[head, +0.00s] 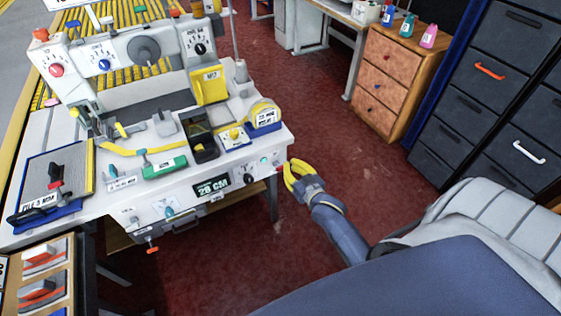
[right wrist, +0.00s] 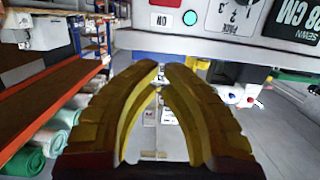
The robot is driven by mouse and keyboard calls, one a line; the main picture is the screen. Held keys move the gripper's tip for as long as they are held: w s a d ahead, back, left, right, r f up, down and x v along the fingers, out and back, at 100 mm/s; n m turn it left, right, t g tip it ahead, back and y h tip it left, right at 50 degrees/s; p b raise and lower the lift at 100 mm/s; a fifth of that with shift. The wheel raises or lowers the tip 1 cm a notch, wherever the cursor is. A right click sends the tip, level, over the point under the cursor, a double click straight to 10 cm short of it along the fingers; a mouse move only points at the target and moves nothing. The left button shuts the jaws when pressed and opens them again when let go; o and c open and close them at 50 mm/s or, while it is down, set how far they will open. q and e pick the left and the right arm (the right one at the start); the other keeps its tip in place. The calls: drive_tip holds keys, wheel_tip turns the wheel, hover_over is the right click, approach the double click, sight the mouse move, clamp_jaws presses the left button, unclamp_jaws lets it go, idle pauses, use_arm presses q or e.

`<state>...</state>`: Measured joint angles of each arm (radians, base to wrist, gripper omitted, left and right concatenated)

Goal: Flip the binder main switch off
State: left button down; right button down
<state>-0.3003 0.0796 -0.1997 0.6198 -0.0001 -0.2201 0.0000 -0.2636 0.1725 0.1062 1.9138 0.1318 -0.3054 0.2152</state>
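The binder (head: 150,160) is a pale machine on a bench at the left of the head view. Its front panel carries a "28 CM" display, a black knob (head: 249,179) and a lit green lamp (head: 264,160). A small red switch (head: 279,168) sits at the panel's right end. In the right wrist view the red part (right wrist: 166,3) is cut by the top edge, beside an "ON" label and the green lamp (right wrist: 190,17). My left gripper is out of view.
A wooden drawer unit (head: 386,85) and dark drawer cabinets (head: 500,90) stand at the back right. Red floor lies open right of the bench. Tools and a yellow tape crowd the binder's top. A small rack (head: 45,275) stands at lower left.

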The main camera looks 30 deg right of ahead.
sight(275, 147)
drive_tip(key=shift+w, duration=0.15)
drive_tip(key=w, duration=0.3)
drive_tip(key=w+f, duration=0.1)
drive_tip(key=w, duration=0.6)
drive_tip(key=shift+d+f, duration=0.35)
drive_tip(key=shift+d, duration=0.05)
drive_tip(key=shift+s+f, duration=0.85)
drive_tip(key=shift+f, duration=0.2)
drive_tip(key=shift+s+a+f, duration=0.1)
drive_tip(key=shift+s+f, duration=0.25)
drive_tip(key=shift+f, duration=0.4)
